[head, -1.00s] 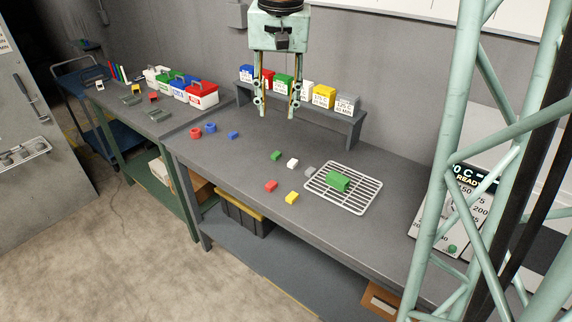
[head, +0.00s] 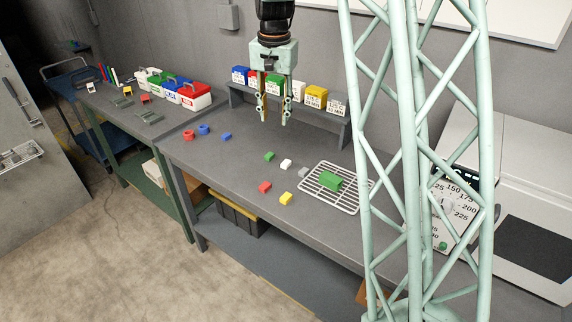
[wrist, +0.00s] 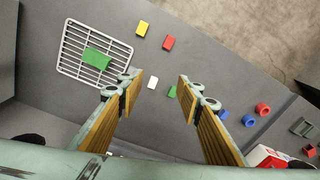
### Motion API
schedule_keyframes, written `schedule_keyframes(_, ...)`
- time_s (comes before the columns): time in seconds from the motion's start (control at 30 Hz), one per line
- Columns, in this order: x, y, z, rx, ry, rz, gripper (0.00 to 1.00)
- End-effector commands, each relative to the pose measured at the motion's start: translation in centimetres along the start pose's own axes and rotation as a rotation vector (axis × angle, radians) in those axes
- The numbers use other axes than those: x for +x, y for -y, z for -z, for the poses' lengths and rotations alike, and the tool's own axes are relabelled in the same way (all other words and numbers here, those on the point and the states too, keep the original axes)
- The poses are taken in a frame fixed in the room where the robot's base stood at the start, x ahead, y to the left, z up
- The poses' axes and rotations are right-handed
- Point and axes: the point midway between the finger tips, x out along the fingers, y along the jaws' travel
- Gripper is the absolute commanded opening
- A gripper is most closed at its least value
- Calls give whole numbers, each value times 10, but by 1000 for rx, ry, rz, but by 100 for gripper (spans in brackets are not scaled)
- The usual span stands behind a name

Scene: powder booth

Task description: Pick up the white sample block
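The white sample block (head: 286,164) lies on the grey bench among several small coloured blocks. In the wrist view the white block (wrist: 153,82) shows between the open fingers, a little beyond their tips. My gripper (head: 274,119) is open and empty, pointing down above the bench and behind the block in the head view. The wrist view also shows my gripper (wrist: 158,82) with its two wood-coloured finger pads wide apart.
A green block (head: 269,156), red block (head: 264,187), yellow block (head: 286,198) and grey block (head: 304,172) lie around the white one. A wire rack (head: 349,200) holds a larger green block (head: 331,181). A shelf (head: 345,134) with coloured boxes stands behind.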

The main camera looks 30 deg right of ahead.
Motion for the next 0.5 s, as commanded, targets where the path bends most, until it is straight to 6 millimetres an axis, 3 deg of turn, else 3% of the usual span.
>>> schedule_keyframes(0.5, 83, 1, 67, 136, 36, -28, 33)
